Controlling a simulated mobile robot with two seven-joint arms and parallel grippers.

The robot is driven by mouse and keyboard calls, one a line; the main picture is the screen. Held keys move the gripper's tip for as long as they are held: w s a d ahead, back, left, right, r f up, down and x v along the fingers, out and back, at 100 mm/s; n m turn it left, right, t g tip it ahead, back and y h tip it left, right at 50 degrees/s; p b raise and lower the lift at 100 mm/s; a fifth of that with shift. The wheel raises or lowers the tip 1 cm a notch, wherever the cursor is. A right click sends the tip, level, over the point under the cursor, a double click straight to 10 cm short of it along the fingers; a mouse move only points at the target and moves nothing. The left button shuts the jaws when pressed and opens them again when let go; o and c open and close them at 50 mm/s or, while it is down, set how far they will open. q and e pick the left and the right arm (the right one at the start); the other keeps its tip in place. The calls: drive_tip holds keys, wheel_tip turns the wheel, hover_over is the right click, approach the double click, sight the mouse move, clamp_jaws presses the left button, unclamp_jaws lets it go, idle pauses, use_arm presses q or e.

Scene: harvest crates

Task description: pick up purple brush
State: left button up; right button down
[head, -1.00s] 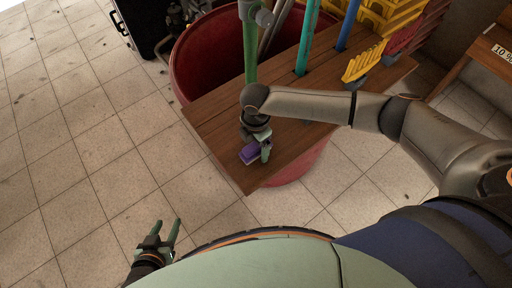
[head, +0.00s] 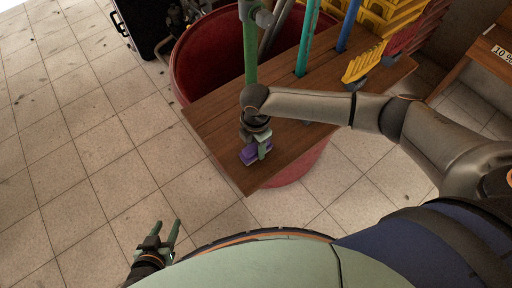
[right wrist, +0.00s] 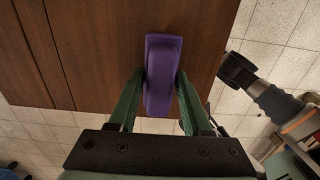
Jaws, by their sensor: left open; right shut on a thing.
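The purple brush (head: 251,154) is at the near left corner of the brown wooden board (head: 222,125). In the right wrist view the purple brush (right wrist: 161,75) lies lengthwise between the two green fingers of my right gripper (right wrist: 160,85). My right gripper (head: 262,148) is shut on it, with a finger against each side. Whether the brush still touches the board cannot be told. My left gripper (head: 168,236) is open and empty, over the tiled floor at the lower left, away from the board.
The board lies across a large red tub (head: 186,62). Green, teal and blue poles stand at its far side. A yellow brush (head: 361,66) and a red one (head: 402,40) are at the right, near yellow crates (head: 385,14).

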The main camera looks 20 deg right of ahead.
sight(255, 145)
drive_tip(key=shift+r, duration=0.15)
drive_tip(key=shift+r, duration=0.3)
wheel_tip(255, 145, up, 2)
drive_tip(key=shift+r+p, duration=0.1)
drive_tip(key=shift+p, duration=0.2)
drive_tip(key=s+d+r+p, duration=0.2)
drive_tip(key=s+d+r, duration=0.2)
drive_tip(key=s+r, duration=0.6)
drive_tip(key=s, duration=0.3)
drive_tip(key=shift+s, duration=0.2)
drive_tip(key=c, duration=0.9)
unclamp_jaws()
drive_tip(key=c, duration=0.6)
